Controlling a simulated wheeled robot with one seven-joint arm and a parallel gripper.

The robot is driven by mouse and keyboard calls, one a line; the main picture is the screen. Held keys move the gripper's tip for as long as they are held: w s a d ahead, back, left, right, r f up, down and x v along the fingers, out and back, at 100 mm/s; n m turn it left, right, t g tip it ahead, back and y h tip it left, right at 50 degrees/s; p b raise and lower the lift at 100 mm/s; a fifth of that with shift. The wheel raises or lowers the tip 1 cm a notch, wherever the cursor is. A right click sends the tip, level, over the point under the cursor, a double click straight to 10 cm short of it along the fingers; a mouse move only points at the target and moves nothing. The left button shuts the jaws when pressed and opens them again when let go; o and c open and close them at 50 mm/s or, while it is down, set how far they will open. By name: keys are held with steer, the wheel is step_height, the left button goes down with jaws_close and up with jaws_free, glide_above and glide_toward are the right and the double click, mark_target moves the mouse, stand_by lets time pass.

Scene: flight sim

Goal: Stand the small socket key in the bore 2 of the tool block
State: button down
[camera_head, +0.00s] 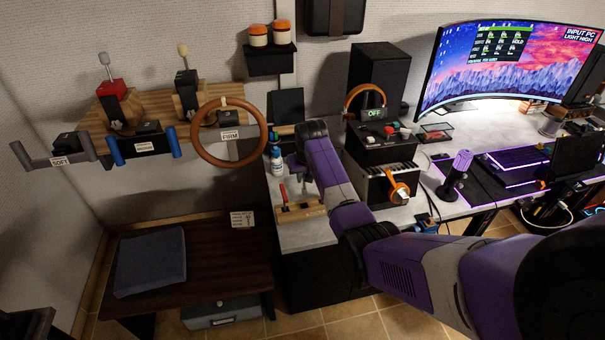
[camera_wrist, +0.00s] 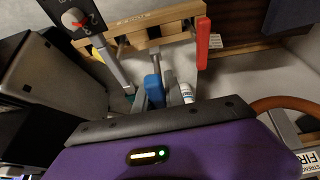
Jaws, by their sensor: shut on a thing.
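The tool block (camera_head: 301,209) is a pale wooden piece on the left end of the grey-white table. A red-handled tool (camera_head: 283,194) stands upright at its left end. The block (camera_wrist: 146,24) also shows at the top of the wrist view, with the red handle (camera_wrist: 202,42) at its right. My gripper (camera_head: 297,167) is above and behind the block in the head view. In the wrist view it is shut on a small blue piece (camera_wrist: 153,87), which seems to be the small socket key. The key's lower end and bore 2 cannot be made out.
A white bottle (camera_head: 275,157) stands left of my gripper. A black control box (camera_head: 382,143) with an orange headset stands right of it. A wooden steering wheel (camera_head: 228,132) hangs on the wall at left. The table's front edge is close to the block.

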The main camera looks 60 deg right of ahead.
mark_target(304, 185)
steer(key=shift+r, duration=0.1)
stand_by(0.3)
steer(key=shift+a+f+b, duration=0.1)
steer(key=shift+f+b, duration=1.5)
steer(key=shift+f, duration=1.15)
steer(key=shift+f+b, duration=1.25)
steer(key=shift+f, duration=0.95)
stand_by(0.6)
steer(key=shift+r, duration=0.25)
steer(key=shift+r+p, duration=3.1)
steer(key=shift+r, duration=0.2)
